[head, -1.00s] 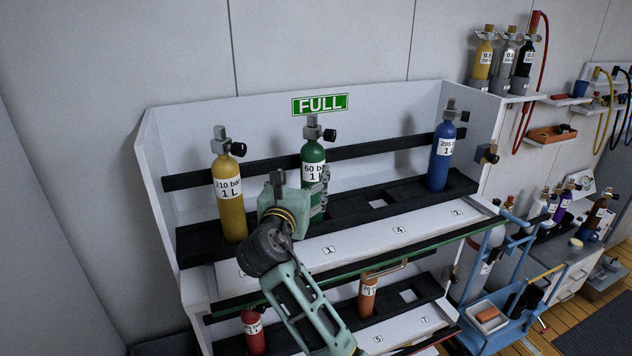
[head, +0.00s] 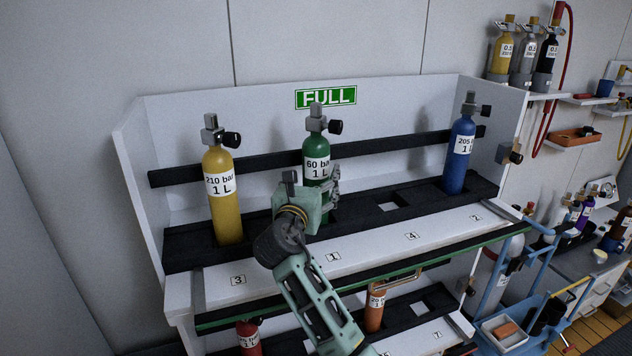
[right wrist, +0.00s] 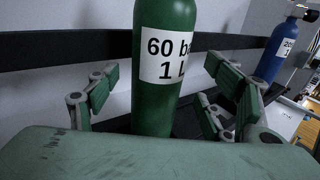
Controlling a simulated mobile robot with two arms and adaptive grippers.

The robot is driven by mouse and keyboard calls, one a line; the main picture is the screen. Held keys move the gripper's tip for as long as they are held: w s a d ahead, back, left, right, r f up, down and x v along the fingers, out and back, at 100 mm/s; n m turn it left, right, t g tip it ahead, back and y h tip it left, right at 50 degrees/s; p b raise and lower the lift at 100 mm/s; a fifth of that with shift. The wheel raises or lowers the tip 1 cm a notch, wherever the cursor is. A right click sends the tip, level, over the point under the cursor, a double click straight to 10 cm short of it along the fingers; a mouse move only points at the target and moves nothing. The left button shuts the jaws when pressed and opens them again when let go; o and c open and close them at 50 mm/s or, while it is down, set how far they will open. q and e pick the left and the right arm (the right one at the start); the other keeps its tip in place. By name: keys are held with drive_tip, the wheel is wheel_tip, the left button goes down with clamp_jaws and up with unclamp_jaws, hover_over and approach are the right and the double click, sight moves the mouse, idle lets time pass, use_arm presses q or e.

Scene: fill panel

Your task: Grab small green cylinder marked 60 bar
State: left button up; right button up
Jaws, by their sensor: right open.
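The green cylinder (head: 317,158) labelled "60 bar 1 L" stands upright in the top shelf of the rack under the FULL sign. My right gripper (head: 328,188) is directly in front of it and hides its lower part in the head view. In the right wrist view, the green cylinder (right wrist: 164,70) stands between the two open fingers of the right gripper (right wrist: 157,105). There is a visible gap on both sides, and I see no finger touching it. My left gripper is not in view.
A yellow cylinder (head: 224,200) stands left of the green one, and a blue cylinder (head: 458,155) stands at the right end. A black rail (head: 385,146) runs behind them. The shelf's numbered front ledge (head: 370,245) is below my right gripper.

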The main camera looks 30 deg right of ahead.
sight(316, 170)
drive_tip(key=x, duration=0.4)
drive_tip(key=shift+w+d+f+p, duration=0.1)
drive_tip(key=shift+w+f+p, duration=0.15)
drive_tip(key=shift+p, duration=0.15)
drive_tip(key=shift+s+r, duration=0.1)
drive_tip(key=shift+s, duration=0.05)
drive_tip(key=shift+c, duration=0.5)
clamp_jaws()
drive_tip(key=shift+r, duration=0.3)
